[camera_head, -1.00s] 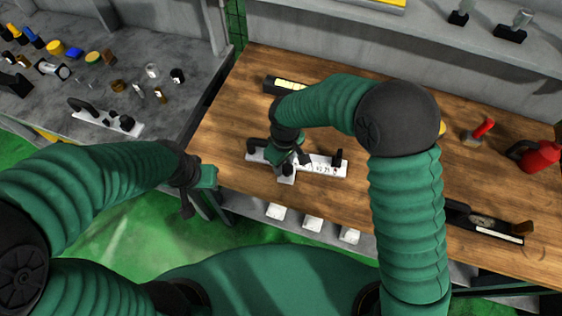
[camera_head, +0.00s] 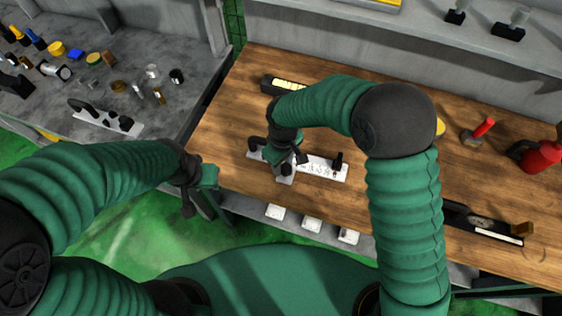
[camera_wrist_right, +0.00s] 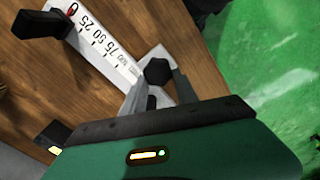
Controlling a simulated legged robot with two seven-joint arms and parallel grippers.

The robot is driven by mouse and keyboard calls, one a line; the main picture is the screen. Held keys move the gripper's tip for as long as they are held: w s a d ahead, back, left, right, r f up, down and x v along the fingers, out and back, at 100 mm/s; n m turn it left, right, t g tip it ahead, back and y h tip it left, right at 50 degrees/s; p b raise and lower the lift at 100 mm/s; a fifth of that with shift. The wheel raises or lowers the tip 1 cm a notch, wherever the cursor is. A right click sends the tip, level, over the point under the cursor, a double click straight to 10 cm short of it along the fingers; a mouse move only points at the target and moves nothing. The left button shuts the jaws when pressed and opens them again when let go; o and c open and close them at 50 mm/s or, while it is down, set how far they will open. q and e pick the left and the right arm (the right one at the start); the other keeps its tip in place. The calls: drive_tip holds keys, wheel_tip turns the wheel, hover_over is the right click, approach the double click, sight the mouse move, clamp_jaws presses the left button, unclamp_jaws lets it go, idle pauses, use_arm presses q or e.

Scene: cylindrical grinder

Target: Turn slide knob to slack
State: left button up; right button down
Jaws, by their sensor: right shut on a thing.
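A white plate with a printed scale (camera_head: 322,167) lies on the wooden bench. In the right wrist view the scale (camera_wrist_right: 104,47) shows the numbers 25, 50 and 75. A black faceted knob (camera_wrist_right: 157,70) stands near one end of the plate, between my right fingers. My right gripper (camera_head: 287,166) is shut on this knob; its two grey fingers (camera_wrist_right: 160,84) sit on either side of it. In the head view the gripper hides the knob. My left gripper (camera_head: 191,192) hangs off the bench's left edge; its jaw opening is unclear.
A black post (camera_head: 338,160) stands at the plate's right end, and a dark part (camera_head: 257,144) at its left. A long black fixture (camera_head: 478,222) lies at the right, near a red can (camera_head: 541,154). A grey table (camera_head: 62,112) with small tools stands at the left.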

drive_tip(key=shift+a, duration=0.6)
drive_tip(key=c, duration=1.3)
unclamp_jaws()
drive_tip(key=shift+a, duration=0.1)
drive_tip(key=o, duration=0.4)
drive_tip(key=shift+c, duration=0.2)
drive_tip(key=shift+d+r, duration=0.1)
drive_tip(key=shift+d, duration=0.35)
wheel_tip(320, 180, up, 17)
drive_tip(key=shift+f, duration=0.2)
